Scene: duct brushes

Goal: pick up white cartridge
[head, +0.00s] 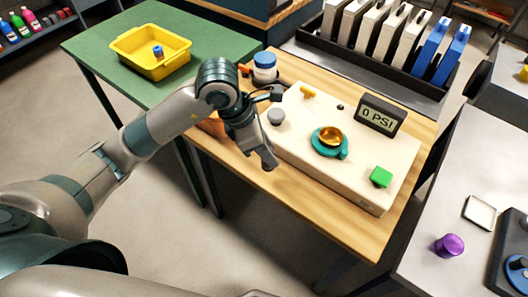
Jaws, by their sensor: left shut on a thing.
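Several upright white cartridges (390,37) stand in a black rack at the upper right of the head view, beside two blue ones (433,48). My left gripper (266,160) points downward at the near left edge of the white panel box, well apart from the rack. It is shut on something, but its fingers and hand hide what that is. My right gripper is not in view.
The white panel box (290,135) on the wooden table carries a "0 PSI" display (381,115), a teal-and-brass fitting (330,140) and a green block (381,177). A blue-and-white cylinder (264,68) stands behind my arm. A yellow tray (140,65) sits on the green table.

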